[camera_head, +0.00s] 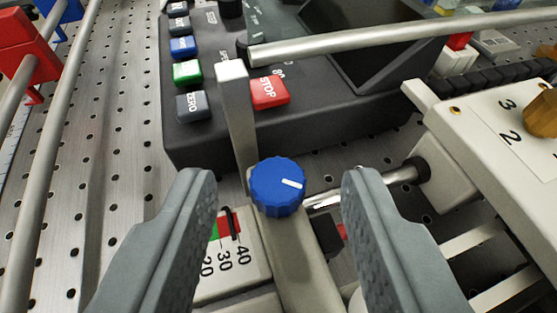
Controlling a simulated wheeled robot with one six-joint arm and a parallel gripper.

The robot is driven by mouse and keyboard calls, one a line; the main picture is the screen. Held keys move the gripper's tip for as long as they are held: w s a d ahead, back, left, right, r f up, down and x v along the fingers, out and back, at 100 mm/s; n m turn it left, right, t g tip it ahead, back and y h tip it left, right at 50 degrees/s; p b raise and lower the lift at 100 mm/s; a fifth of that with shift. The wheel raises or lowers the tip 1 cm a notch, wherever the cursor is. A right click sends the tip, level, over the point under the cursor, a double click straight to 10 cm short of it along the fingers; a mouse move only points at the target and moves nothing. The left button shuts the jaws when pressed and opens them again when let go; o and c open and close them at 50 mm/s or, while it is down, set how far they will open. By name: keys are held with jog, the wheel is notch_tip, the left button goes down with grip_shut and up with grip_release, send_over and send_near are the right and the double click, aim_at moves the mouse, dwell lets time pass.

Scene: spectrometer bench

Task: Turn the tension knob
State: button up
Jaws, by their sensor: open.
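The tension knob (277,187) is a blue, ridged round knob with a white mark pointing right. It sits on top of a pale metal bar (302,262), just beyond and between my fingertips. My gripper (278,190) is open, with one grey finger to the left of the knob and one to the right. A gap shows on both sides, and neither finger appears to touch it. A scale (226,262) numbered 20, 30, 40 lies left of the bar, with green and red bands and a dark pointer near the red band. The left finger hides part of it.
A black control box (310,130) with coloured buttons and a red STOP button (269,92) stands behind. An upright metal post (238,115) rises just behind the knob. A beige panel (490,130) is at right. Metal rods cross the top and left over perforated plate.

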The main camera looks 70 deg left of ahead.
jog(key=shift+a, duration=0.15)
grip_shut()
jog(key=shift+w+n+g+y, duration=0.3)
jog(key=shift+w+n+g, duration=0.05)
jog(key=shift+n+g, duration=0.7)
jog(key=shift+w+n+g, duration=0.2)
jog(key=shift+n+g, duration=1.05)
jog(key=shift+g, duration=0.4)
grip_release()
